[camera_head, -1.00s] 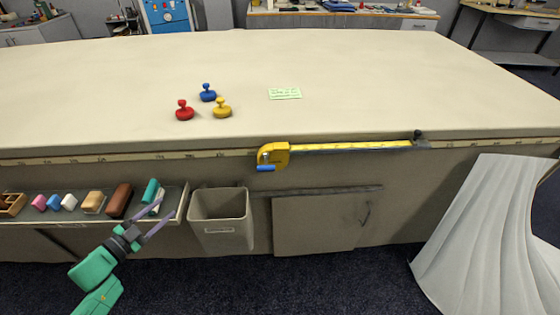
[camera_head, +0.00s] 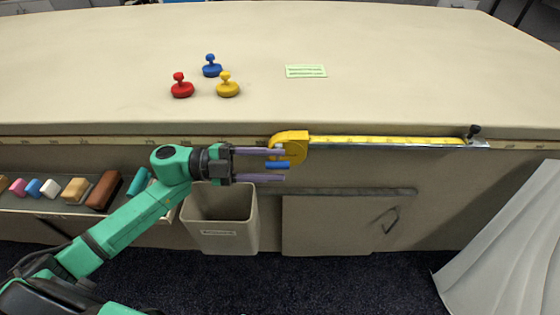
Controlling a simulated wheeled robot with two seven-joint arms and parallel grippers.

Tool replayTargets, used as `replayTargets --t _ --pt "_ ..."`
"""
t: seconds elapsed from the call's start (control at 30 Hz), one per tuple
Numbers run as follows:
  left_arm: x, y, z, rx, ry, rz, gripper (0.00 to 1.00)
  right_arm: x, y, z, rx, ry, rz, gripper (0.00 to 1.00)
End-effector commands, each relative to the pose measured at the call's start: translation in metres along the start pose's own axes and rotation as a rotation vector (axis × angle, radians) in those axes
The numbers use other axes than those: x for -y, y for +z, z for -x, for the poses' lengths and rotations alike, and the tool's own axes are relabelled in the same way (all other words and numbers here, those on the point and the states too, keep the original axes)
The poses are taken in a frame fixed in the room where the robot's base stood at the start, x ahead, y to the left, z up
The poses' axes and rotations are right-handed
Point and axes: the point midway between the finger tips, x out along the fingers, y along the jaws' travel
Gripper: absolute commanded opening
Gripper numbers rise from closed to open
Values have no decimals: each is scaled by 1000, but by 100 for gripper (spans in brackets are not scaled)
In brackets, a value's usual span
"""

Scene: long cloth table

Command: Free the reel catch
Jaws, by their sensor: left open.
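The yellow tape reel (camera_head: 294,143) is mounted at the table's front edge, with its yellow tape (camera_head: 390,141) drawn out to the right along a rail. The small blue catch (camera_head: 279,165) sticks out at the reel's lower left. My left gripper (camera_head: 282,164) points right at the reel with its two fingers spread, one above and one below the catch. The catch shows in the gap between the fingertips; whether they touch it I cannot tell. My right gripper is out of view.
Red (camera_head: 181,87), blue (camera_head: 211,67) and yellow (camera_head: 228,86) knobbed weights and a green card (camera_head: 306,71) lie on the table (camera_head: 420,70). Below are a shelf of blocks (camera_head: 104,190), an open bin (camera_head: 222,232), a cabinet door (camera_head: 335,225) and white cloth (camera_head: 515,235).

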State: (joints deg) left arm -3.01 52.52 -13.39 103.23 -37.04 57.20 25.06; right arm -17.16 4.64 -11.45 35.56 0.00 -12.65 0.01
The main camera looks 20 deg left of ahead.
Motion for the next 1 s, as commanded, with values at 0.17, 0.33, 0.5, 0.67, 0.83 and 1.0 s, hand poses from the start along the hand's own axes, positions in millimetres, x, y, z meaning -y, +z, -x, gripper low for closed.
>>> replayTargets --t 0.17,0.33,0.5,0.67,0.83,1.0 --pt "0 0 -18 0 0 0 52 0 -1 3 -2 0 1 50" --pt "0 0 -20 1 1 1 52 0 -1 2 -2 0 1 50" --pt "0 0 -19 1 1 1 10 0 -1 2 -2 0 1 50" --pt "-1 0 -19 1 1 1 0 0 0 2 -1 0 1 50" --pt "-1 0 -19 1 1 2 0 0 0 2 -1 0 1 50" --pt "-1 0 -19 1 1 2 0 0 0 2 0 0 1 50"
